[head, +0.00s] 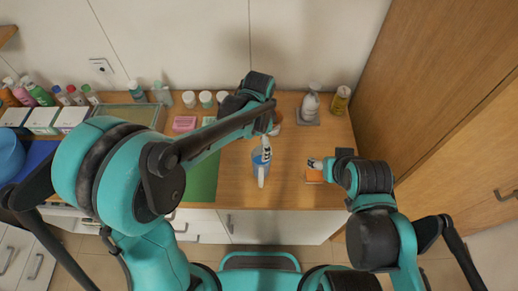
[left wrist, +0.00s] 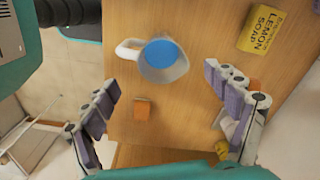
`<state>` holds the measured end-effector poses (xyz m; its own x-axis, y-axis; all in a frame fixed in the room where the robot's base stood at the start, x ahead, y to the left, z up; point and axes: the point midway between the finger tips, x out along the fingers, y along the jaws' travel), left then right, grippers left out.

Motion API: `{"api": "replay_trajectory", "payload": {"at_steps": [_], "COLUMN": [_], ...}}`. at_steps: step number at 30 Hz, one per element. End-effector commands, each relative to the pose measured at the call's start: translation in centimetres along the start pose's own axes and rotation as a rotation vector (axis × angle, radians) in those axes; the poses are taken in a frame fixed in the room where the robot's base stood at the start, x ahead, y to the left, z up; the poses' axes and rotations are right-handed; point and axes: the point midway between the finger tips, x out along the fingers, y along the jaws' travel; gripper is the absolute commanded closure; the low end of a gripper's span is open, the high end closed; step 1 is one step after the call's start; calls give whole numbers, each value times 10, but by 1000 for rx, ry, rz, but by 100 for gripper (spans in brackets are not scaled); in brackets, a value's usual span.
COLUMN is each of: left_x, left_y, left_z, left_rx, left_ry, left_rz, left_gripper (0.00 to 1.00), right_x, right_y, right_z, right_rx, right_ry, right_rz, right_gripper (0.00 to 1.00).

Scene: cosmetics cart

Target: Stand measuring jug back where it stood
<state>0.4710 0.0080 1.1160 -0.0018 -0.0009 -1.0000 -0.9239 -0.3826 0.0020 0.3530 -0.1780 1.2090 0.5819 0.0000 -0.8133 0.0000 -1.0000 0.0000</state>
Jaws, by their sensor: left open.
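The measuring jug (head: 261,160), clear-walled with blue contents, stands upright on the wooden counter with its handle toward the front edge. In the left wrist view the jug (left wrist: 172,72) shows from above, its handle to the left. My left gripper (left wrist: 165,112) is open and empty. In that view the jug lies beyond the spread fingers and looks untouched. In the head view the left arm reaches over the counter, and its gripper (head: 268,122) is mostly hidden behind the wrist. My right gripper (head: 318,164) is beside a small orange block; its jaws are too small to read.
The orange block (head: 314,176) also shows in the left wrist view (left wrist: 142,108). A lemon soap box (left wrist: 265,30) lies near the jug. A green mat (head: 204,178) lies left of the jug.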

Motion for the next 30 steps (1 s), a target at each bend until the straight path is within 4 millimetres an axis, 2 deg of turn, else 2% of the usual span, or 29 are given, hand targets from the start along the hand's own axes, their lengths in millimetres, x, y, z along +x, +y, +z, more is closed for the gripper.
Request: {"api": "replay_trajectory", "payload": {"at_steps": [1,6,10,17,20,22,27,30], "left_x": [-13,-42,-54,-60,-70,-80,-103,-109], "left_y": [0,0,0,0,0,1,11,19], "left_z": [0,0,0,3,19,38,98,131], "left_rx": [0,0,0,-15,-85,-178,-490,-678], "left_ry": [0,0,0,5,31,65,195,284], "left_rz": [0,0,0,-6,-32,-65,-173,-233], "left_gripper": [13,13,13,13,13,13,13,13], "right_x": [-2,-5,-6,-6,-6,-6,-6,-6], "right_y": [0,0,0,0,0,0,0,0], "right_z": [-2,-4,-4,-4,-4,-4,-4,-4], "right_rx": [0,0,0,0,0,0,0,0], "right_ry": [0,0,0,0,0,0,0,0], "right_rz": [0,0,0,0,0,0,0,0], "right_gripper": [37,37,37,37,37,37,37,37]}}
